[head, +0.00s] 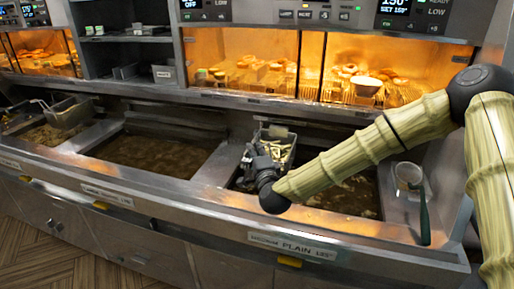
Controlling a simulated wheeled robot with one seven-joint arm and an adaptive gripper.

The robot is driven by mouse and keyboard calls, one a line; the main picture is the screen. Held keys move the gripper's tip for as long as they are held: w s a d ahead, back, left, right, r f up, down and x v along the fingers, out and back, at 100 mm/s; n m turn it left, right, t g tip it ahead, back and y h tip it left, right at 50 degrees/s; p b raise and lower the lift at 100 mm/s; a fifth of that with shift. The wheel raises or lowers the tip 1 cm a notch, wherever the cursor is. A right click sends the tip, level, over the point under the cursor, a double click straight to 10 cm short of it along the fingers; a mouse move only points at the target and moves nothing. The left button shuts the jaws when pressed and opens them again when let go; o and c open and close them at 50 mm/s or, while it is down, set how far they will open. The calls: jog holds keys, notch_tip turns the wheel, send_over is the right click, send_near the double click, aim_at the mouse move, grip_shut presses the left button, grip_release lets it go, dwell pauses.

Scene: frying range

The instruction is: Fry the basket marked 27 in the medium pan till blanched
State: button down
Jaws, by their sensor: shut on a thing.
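A wire fry basket (294,142) holding pale chips (277,155) is at the right-hand oil pan (352,198), near its back left corner. A light tag shows at its back, but its number is too small to read. My gripper (262,165) is shut on the basket's near end, and its fingers are partly hidden by its own body. Whether the basket's bottom touches the oil cannot be told. The middle oil pan (158,155) has no basket in it. Another basket (70,112) hangs at the left pan (45,138).
A skimmer with a green handle (424,218) lies on the steel ledge right of the right-hand pan. Lit warming bays (240,70) with food and a steel shelf (138,75) stand behind. A steel divider separates the pans.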

jog(key=shift+f+b, duration=6.85)
jog(key=shift+f, duration=2)
